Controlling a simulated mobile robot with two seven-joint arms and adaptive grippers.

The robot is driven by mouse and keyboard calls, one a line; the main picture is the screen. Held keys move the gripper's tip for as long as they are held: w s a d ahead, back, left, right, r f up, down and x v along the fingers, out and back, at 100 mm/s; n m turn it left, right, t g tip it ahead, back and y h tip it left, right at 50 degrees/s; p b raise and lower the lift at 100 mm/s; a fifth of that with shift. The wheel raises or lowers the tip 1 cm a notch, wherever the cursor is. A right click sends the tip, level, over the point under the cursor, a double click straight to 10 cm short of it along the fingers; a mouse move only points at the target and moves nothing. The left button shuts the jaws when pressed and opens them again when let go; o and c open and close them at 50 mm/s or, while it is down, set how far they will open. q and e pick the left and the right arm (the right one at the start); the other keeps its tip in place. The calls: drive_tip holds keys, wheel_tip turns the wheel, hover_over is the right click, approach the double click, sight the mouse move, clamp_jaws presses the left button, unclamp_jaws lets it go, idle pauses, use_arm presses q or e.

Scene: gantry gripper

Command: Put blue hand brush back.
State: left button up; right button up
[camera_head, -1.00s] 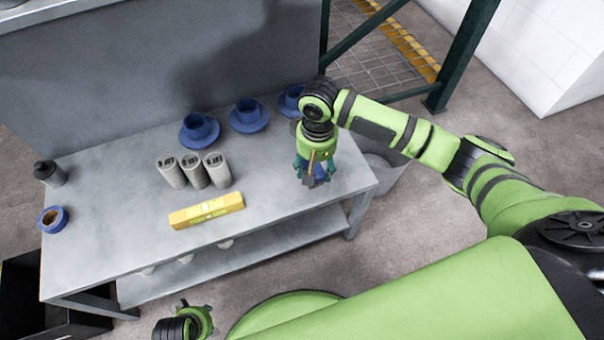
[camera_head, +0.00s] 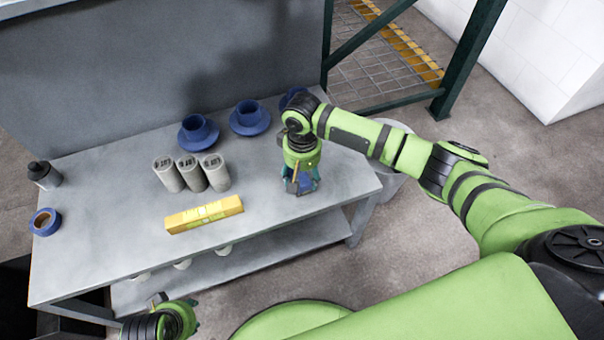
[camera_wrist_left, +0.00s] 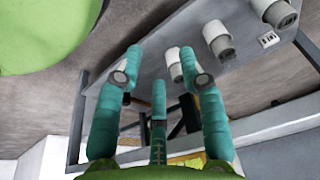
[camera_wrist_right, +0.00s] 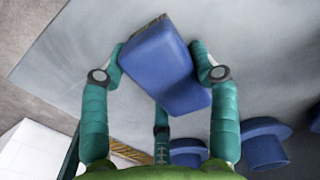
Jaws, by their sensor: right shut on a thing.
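The blue hand brush (camera_wrist_right: 165,65) is between the fingers of my right gripper (camera_wrist_right: 158,72) in the right wrist view, its dark bristle edge at the top. My right gripper (camera_head: 301,185) is shut on it, low over the right part of the table in the head view, where the brush (camera_head: 306,182) shows as a small blue patch. I cannot tell whether the brush touches the tabletop. My left gripper (camera_wrist_left: 158,68) has its fingers spread and empty in the left wrist view. In the head view it is at the bottom edge, in front of the table.
The grey table (camera_head: 110,220) holds a yellow level (camera_head: 204,214), several grey cylinders (camera_head: 192,173), blue cups on saucers (camera_head: 198,132), a blue tape roll (camera_head: 45,221) and a dark bottle (camera_head: 44,175). Tabletop between the cylinders and my right gripper is clear. White objects sit on the lower shelf (camera_head: 250,254).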

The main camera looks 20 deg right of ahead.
drive_tip(key=o, duration=1.3)
drive_tip(key=shift+f, duration=0.15)
use_arm(q)
drive_tip(key=shift+f, duration=0.1)
use_arm(e)
drive_tip(key=shift+o, duration=0.2)
drive_tip(key=shift+r, duration=0.35)
wheel_tip(320, 180, up, 10)
drive_tip(key=p, duration=0.3)
drive_tip(key=shift+r, duration=0.15)
use_arm(q)
wheel_tip(320, 180, down, 9)
drive_tip(key=s, duration=0.2)
drive_tip(key=shift+s+r+g+p, duration=0.2)
drive_tip(key=shift+s+g+p, duration=0.1)
drive_tip(key=shift+p, duration=0.05)
use_arm(e)
drive_tip(key=shift+r, duration=0.7)
use_arm(q)
drive_tip(key=shift+a, duration=0.1)
